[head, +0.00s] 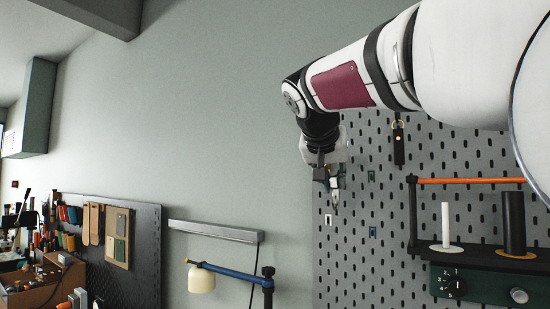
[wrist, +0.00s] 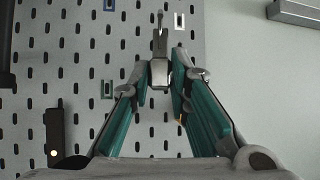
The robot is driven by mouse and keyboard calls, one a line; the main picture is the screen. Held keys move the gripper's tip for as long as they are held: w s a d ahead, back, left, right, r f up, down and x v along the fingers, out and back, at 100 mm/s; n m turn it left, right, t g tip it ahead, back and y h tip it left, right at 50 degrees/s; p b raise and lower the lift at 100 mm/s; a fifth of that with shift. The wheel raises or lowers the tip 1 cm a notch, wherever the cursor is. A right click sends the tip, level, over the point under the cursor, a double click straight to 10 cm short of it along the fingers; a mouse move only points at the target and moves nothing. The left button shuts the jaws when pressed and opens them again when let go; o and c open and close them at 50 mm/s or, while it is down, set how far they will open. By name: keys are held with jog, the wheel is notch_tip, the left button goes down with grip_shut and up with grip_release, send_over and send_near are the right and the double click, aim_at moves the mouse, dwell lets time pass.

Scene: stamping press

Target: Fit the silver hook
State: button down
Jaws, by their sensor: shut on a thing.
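My gripper (wrist: 162,78) is shut on the silver hook (wrist: 160,43), a slim metal piece with a block-like base between the fingertips and a thin shank pointing away. In the head view my gripper (head: 330,180) hangs in front of the grey pegboard's left part, with the hook (head: 336,198) below it. The pegboard (head: 385,265) has rows of dark slots. Marked slots show in the wrist view: a white frame (wrist: 180,21) just right of the hook tip, a blue one (wrist: 109,5) and a green one (wrist: 107,89). I cannot tell whether the hook touches the board.
A black strap with a brass fitting (head: 398,143) hangs on the board. A dark shelf (head: 480,257) with a white and a black spool and an orange bar stands at right. A grey rail (head: 213,231) and blue lamp arm (head: 232,273) are at lower left.

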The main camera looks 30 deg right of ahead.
aim_at(367, 163)
jog(key=s+d+r+m+g+h, duration=0.1)
jog(key=s+r, duration=0.3)
jog(key=s, duration=0.2)
jog(key=shift+s+d+r+m+g, duration=0.2)
jog(key=shift+d+m+g, duration=0.1)
jog(key=shift+d+m, duration=0.1)
jog(key=shift+a, duration=0.1)
jog(key=shift+w+d+f, duration=0.15)
jog(key=shift+w+d, duration=0.3)
jog(key=shift+d, duration=0.25)
jog(key=shift+w+d+f, duration=0.2)
jog(key=shift+w+d, duration=0.25)
jog(key=shift+d, duration=0.3)
jog(key=shift+w+d+f, duration=0.15)
jog(key=shift+w+d, duration=0.3)
jog(key=shift+d, duration=0.25)
jog(key=shift+b, duration=0.3)
jog(key=shift+d, duration=0.15)
jog(key=shift+w+d+p, duration=0.4)
jog(key=shift+w+d, duration=0.3)
jog(key=shift+d, duration=0.35)
jog(key=shift+w+d, duration=0.1)
jog(key=shift+d, duration=0.1)
